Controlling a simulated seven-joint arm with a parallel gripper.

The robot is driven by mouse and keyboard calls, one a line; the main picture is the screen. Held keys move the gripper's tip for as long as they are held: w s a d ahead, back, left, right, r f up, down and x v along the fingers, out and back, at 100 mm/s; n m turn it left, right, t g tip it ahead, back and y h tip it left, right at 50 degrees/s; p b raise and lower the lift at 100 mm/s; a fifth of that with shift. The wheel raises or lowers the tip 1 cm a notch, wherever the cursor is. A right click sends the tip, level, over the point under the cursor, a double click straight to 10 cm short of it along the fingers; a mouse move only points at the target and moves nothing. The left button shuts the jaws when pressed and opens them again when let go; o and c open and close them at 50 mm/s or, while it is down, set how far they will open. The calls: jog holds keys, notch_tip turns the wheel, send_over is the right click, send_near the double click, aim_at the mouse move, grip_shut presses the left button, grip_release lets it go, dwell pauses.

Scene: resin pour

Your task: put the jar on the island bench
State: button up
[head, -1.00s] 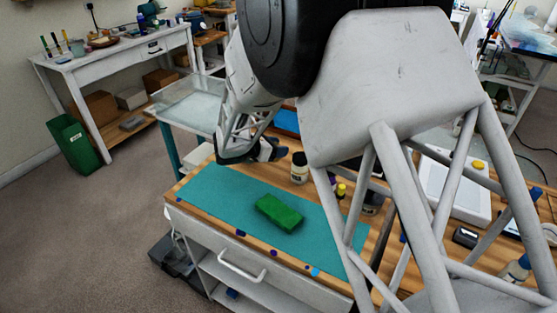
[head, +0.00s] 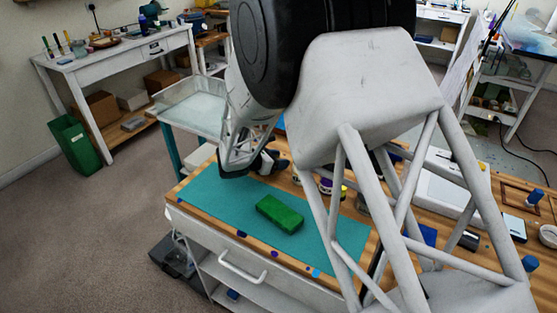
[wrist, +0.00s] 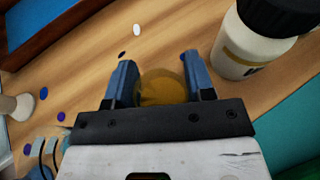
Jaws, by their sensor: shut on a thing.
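In the wrist view, a round amber jar (wrist: 162,90) sits between the two blue fingers of my gripper (wrist: 160,76). The gripper is shut on it, one finger on each side. The lower part of the jar is hidden behind the dark gripper body. In the head view, my gripper (head: 270,163) is low at the back edge of the teal mat, and the jar cannot be made out there. Below is a wooden-topped bench (head: 205,233) with a white front. I cannot tell for certain whether this is the island bench.
A white bottle with a black cap (wrist: 255,45) stands close to the right finger. A green block (head: 280,213) lies on the teal mat (head: 215,196). Small bottles and tools crowd the right side. A glass-topped cart (head: 190,105) stands behind. The mat's left part is clear.

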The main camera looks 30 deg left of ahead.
dwell(0.3)
jog(key=o, duration=0.9)
jog(key=shift+s+a+r, duration=0.1)
jog(key=shift+s+r, duration=0.05)
jog(key=v, duration=1.1)
jog(key=shift+s+a, duration=0.15)
jog(key=shift+s, duration=0.2)
